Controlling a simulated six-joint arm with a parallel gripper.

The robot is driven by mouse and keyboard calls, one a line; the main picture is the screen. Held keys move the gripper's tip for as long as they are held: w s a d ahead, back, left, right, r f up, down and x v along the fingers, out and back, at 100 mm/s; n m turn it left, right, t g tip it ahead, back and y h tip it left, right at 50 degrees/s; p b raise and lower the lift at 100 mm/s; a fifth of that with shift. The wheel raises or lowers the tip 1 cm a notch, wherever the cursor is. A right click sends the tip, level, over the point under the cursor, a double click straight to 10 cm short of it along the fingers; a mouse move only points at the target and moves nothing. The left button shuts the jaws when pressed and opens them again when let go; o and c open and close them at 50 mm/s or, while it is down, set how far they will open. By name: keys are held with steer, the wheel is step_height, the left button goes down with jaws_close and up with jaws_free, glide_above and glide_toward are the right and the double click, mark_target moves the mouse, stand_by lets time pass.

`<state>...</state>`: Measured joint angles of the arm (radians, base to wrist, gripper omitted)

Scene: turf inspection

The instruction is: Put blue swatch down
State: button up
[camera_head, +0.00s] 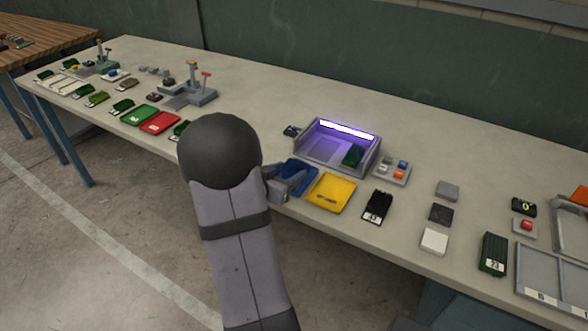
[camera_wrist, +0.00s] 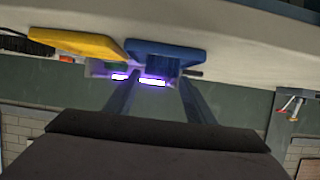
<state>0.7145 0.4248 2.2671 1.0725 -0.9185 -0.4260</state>
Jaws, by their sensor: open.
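A blue tray (camera_head: 299,170) lies at the front edge of the table, directly left of a yellow tray (camera_head: 331,193). In the wrist view the blue tray (camera_wrist: 150,49) shows edge-on beside the yellow tray (camera_wrist: 80,45). A small blue patch (camera_wrist: 166,68) shows against the tray between my fingers; I cannot tell whether it is the swatch or part of the tray. My gripper (camera_head: 287,187) is at the blue tray's near left side, partly hidden by my arm. In the wrist view its two fingers (camera_wrist: 158,82) are spread apart, with nothing clearly held.
A booth (camera_head: 319,155) with a purple-lit lamp stands behind the trays, a green piece (camera_head: 353,156) inside. A button box (camera_head: 391,172) is to its right, a dark tagged swatch (camera_head: 377,205) in front. Green and red trays (camera_head: 158,123) lie left. The back right tabletop is clear.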

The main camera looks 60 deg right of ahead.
steer(key=v, duration=0.7)
steer(key=w+a+f+n+t+y, duration=0.3)
steer(key=w+a+n+t+y, duration=0.4)
steer(key=w+a, duration=0.8)
steer(key=a+f+n+y, duration=0.3)
steer(key=a+n+y, duration=0.1)
steer(key=a, duration=0.8)
steer(key=s+a+f+n+g+y, duration=0.2)
steer(key=s+a+n+y, duration=0.15)
steer(key=s+a, duration=0.35)
steer(key=s+a+n+g, duration=0.3)
steer(key=s+g, duration=0.2)
steer(key=s, duration=0.5)
steer(key=shift+a+f+h, duration=0.15)
steer(key=shift+a+h, duration=0.1)
steer(key=shift+h, duration=0.2)
